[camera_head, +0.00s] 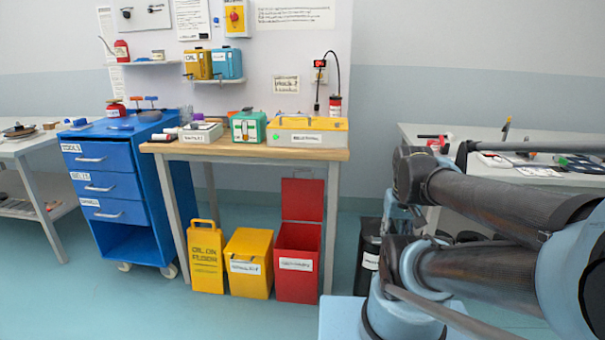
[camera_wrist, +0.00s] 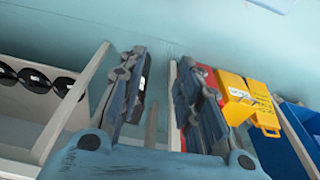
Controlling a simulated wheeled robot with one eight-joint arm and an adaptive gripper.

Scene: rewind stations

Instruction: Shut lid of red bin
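The red bin (camera_head: 297,268) stands on the floor under the right end of the workbench, with a white label on its front. Its red lid (camera_head: 302,199) stands upright at the back, so the bin is open. In the wrist view a strip of red (camera_wrist: 208,78), apparently part of the red bin, shows beside the right finger, which hides much of it. My gripper (camera_wrist: 158,62) is open and empty, its fingers apart. It is away from the bin and I cannot make it out in the head view, where my arm fills the right side.
The workbench (camera_head: 240,152) overhangs the bins. The floor in front is clear.

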